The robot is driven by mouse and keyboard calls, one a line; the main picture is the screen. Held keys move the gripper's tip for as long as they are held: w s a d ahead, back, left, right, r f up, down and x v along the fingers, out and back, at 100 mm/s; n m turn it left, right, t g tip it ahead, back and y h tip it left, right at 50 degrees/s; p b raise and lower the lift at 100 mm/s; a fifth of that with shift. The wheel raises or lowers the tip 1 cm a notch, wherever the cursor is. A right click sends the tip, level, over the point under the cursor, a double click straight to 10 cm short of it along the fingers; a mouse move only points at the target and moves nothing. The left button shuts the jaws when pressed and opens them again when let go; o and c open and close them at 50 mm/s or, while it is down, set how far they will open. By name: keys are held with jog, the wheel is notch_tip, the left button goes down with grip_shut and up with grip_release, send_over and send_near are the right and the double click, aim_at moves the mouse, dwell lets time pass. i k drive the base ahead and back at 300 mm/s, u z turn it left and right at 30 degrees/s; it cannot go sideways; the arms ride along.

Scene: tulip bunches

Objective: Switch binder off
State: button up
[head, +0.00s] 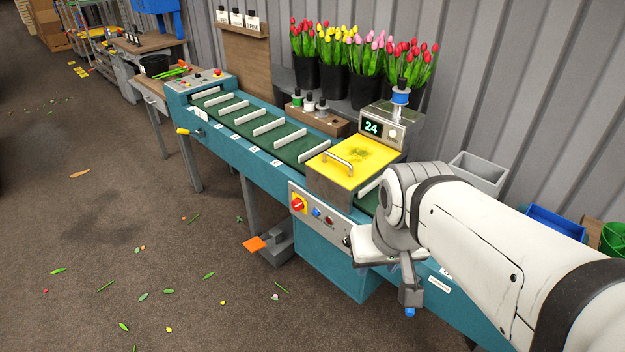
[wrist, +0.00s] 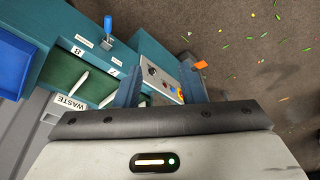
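The binder is a long teal machine (head: 262,160) with a slatted green belt, a yellow cover (head: 352,165) and a display (head: 371,128) reading 24. I cannot tell the switch's position. My gripper (head: 388,262) is in front of the machine, right of the panel and apart from the switch. In the wrist view its fingers (wrist: 162,88) are spread and empty, with the panel (wrist: 160,80) visible between them.
A blue-tipped lever (head: 409,308) sticks out of the machine near my gripper; a yellow-handled one (head: 186,131) is at the left end. An orange pedal (head: 255,243) stands below. Tulip buckets (head: 334,72) stand behind. The floor in front is open, with scattered leaves.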

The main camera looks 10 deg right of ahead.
aim_at(296, 204)
jog(key=u, duration=0.05)
jog(key=k, duration=0.3)
jog(key=u, duration=0.4)
jog(key=i, duration=1.1)
jog(key=u, duration=0.7)
